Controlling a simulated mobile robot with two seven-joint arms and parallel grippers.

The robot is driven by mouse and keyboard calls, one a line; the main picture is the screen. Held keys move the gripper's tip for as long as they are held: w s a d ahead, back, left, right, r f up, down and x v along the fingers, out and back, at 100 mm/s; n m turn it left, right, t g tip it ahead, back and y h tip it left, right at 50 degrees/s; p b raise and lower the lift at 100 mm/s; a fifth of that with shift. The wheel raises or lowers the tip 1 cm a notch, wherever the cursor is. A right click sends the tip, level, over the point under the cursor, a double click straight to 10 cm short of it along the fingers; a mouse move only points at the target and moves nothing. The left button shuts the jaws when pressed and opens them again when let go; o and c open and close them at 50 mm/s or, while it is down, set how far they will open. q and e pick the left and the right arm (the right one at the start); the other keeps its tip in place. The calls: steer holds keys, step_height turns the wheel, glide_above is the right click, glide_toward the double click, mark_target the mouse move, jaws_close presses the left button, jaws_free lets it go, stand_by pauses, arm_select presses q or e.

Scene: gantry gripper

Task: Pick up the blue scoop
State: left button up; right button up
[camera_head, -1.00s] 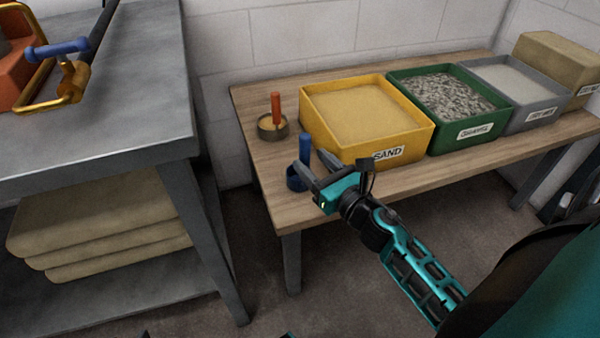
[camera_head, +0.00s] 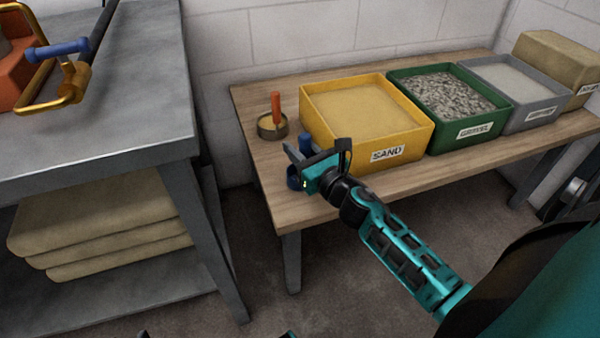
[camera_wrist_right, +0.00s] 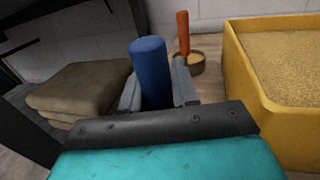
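The blue scoop stands at the left front of the wooden table, with its upright handle (camera_head: 306,142) and part of its round bowl (camera_head: 293,178) showing; my gripper hides the rest. My right gripper (camera_head: 303,158) is at the handle, reaching in from the front right. In the right wrist view the blue handle (camera_wrist_right: 150,68) rises between the two grey fingers of my right gripper (camera_wrist_right: 157,88), one on each side. The fingers look spread; contact with the handle is not clear.
A scoop with an orange handle (camera_head: 276,108) stands just behind. The yellow sand box (camera_head: 330,142) is close to the right of my gripper. Green (camera_head: 437,138) and grey (camera_head: 520,119) boxes stand farther right. A metal bench (camera_head: 120,140) is at the left, with floor between.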

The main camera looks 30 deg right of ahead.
steer(key=c, duration=0.4)
steer(key=shift+r, duration=0.1)
